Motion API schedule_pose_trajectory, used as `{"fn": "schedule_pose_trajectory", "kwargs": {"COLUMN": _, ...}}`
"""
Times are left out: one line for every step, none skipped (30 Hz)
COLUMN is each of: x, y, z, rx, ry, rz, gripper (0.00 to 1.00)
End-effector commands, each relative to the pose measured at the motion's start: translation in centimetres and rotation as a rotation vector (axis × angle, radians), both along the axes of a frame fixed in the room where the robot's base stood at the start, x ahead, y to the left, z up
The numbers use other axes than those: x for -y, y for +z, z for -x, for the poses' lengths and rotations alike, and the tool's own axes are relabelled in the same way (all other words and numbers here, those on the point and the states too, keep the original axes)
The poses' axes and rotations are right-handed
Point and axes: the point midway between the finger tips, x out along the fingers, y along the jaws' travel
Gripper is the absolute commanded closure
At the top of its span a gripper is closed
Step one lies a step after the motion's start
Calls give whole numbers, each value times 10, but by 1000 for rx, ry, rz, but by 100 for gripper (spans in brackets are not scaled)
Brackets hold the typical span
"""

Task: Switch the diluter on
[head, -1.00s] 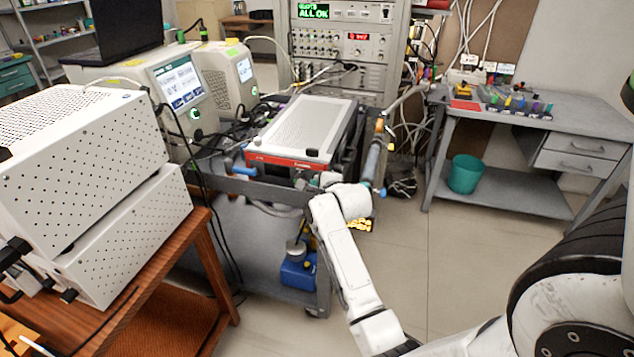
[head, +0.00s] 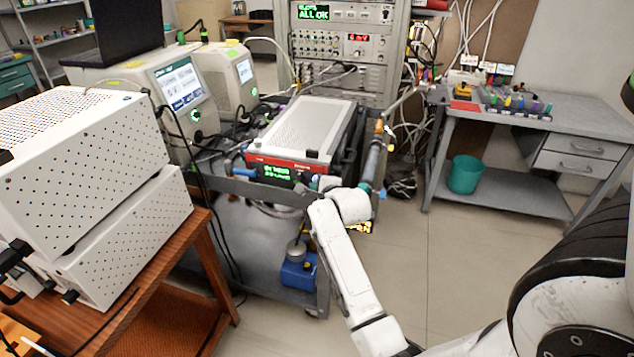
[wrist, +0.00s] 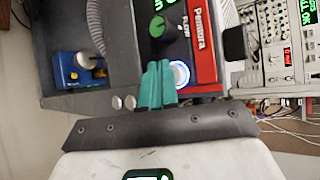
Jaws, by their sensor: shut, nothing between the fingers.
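The diluter is a silver box with a red front (head: 262,160) on the dark cart in the head view. Its small green display (head: 277,172) is lit. In the head view my wrist hides part of the diluter's front and the fingers.
White perforated boxes (head: 85,170) stand on a wooden table at left. An instrument rack (head: 345,50) is behind. Floor is clear at right, before the grey desk (head: 580,110).

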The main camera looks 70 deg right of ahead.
Motion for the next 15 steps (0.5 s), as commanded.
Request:
{"fn": "schedule_pose_trajectory", "kwargs": {"x": -3, "y": 1, "z": 1, "rx": -1, "ry": 0, "rz": 1, "gripper": 100}}
{"fn": "schedule_pose_trajectory", "kwargs": {"x": -4, "y": 1, "z": 1, "rx": -1, "ry": 1, "rz": 1, "gripper": 100}}
{"fn": "schedule_pose_trajectory", "kwargs": {"x": -6, "y": 1, "z": 1, "rx": -1, "ry": 1, "rz": 1, "gripper": 100}}
{"fn": "schedule_pose_trajectory", "kwargs": {"x": -8, "y": 1, "z": 1, "rx": -1, "ry": 1, "rz": 1, "gripper": 100}}
{"fn": "schedule_pose_trajectory", "kwargs": {"x": -9, "y": 1, "z": 1, "rx": -1, "ry": 0, "rz": 1, "gripper": 100}}
{"fn": "schedule_pose_trajectory", "kwargs": {"x": -11, "y": 1, "z": 1, "rx": 0, "ry": 1, "rz": 1, "gripper": 100}}
{"fn": "schedule_pose_trajectory", "kwargs": {"x": -11, "y": 1, "z": 1, "rx": 0, "ry": 1, "rz": 1, "gripper": 100}}
{"fn": "schedule_pose_trajectory", "kwargs": {"x": -11, "y": 1, "z": 1, "rx": 1, "ry": 1, "rz": 1, "gripper": 100}}
{"fn": "schedule_pose_trajectory", "kwargs": {"x": -11, "y": 1, "z": 1, "rx": 1, "ry": 1, "rz": 1, "gripper": 100}}
{"fn": "schedule_pose_trajectory", "kwargs": {"x": -11, "y": 1, "z": 1, "rx": 1, "ry": 1, "rz": 1, "gripper": 100}}
{"fn": "schedule_pose_trajectory", "kwargs": {"x": -11, "y": 1, "z": 1, "rx": 1, "ry": 1, "rz": 1, "gripper": 100}}
{"fn": "schedule_pose_trajectory", "kwargs": {"x": -11, "y": 1, "z": 1, "rx": 1, "ry": 1, "rz": 1, "gripper": 100}}
{"fn": "schedule_pose_trajectory", "kwargs": {"x": -11, "y": 1, "z": 1, "rx": 1, "ry": 1, "rz": 1, "gripper": 100}}
{"fn": "schedule_pose_trajectory", "kwargs": {"x": -11, "y": 1, "z": 1, "rx": 1, "ry": 1, "rz": 1, "gripper": 100}}
{"fn": "schedule_pose_trajectory", "kwargs": {"x": -11, "y": 1, "z": 1, "rx": 0, "ry": 1, "rz": 1, "gripper": 100}}
